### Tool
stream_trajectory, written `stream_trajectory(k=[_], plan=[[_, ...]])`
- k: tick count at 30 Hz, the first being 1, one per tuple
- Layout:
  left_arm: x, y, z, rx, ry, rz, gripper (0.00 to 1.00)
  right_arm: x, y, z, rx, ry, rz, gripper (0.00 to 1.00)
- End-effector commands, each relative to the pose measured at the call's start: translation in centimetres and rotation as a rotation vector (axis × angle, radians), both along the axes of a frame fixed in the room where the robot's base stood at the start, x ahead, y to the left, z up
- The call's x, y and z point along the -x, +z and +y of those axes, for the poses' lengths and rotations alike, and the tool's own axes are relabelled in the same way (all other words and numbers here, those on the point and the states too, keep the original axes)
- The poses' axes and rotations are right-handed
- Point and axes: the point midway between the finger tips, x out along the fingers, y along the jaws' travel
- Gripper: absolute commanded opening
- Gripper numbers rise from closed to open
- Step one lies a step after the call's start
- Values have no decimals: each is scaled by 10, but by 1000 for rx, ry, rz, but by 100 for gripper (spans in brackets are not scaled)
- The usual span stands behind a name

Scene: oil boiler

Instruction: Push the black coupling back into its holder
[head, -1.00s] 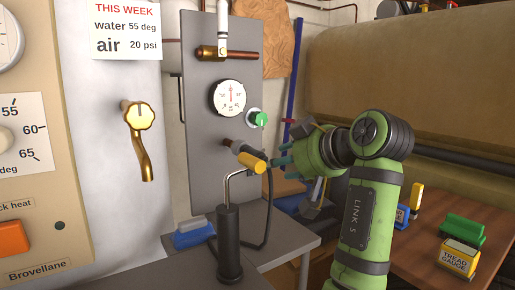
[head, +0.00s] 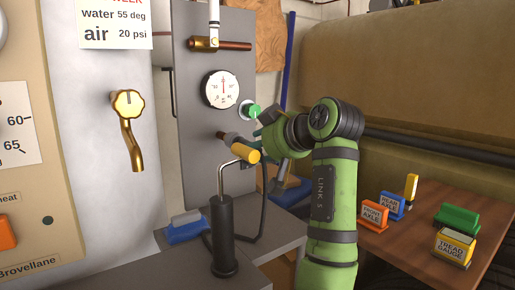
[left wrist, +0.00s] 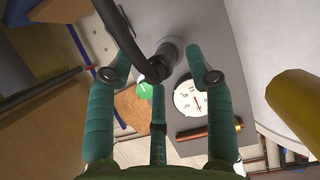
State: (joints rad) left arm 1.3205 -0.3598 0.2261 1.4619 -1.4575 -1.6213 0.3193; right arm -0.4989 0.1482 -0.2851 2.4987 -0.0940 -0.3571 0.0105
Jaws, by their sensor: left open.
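In the left wrist view the fingers (left wrist: 160,62) spread on both sides of the coupling; contact cannot be told. How far it sits in its holder is unclear. My right gripper is not in view.
A green knob (head: 250,110) lies close above my fingers, beside the gauge (head: 222,89). The black pump (head: 223,235) stands on the grey bench in front. A brass tap (head: 128,125) is at left. Labelled boxes, such as FRONT AXLE (head: 374,215), stand on the wooden table at right.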

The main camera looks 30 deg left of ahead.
Motion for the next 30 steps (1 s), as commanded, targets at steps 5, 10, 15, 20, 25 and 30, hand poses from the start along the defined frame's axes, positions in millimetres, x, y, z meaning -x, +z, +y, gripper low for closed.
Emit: stream_trajectory(k=[5, 10, 15, 20, 25, 30], plan=[[0, 0, 0, 0, 0, 0, 45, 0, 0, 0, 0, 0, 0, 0], [0, 0, 0, 0, 2, 1, 0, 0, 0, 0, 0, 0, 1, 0], [1, 1, 1, 0, 4, -1, 0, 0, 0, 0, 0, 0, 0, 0], [3, 0, -3, 0, 4, 0, 0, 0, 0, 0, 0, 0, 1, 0], [5, 0, -9, 1, 6, 1, 0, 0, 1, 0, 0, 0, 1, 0], [8, 0, -16, 0, 4, 0, 0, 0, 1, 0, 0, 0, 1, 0]])
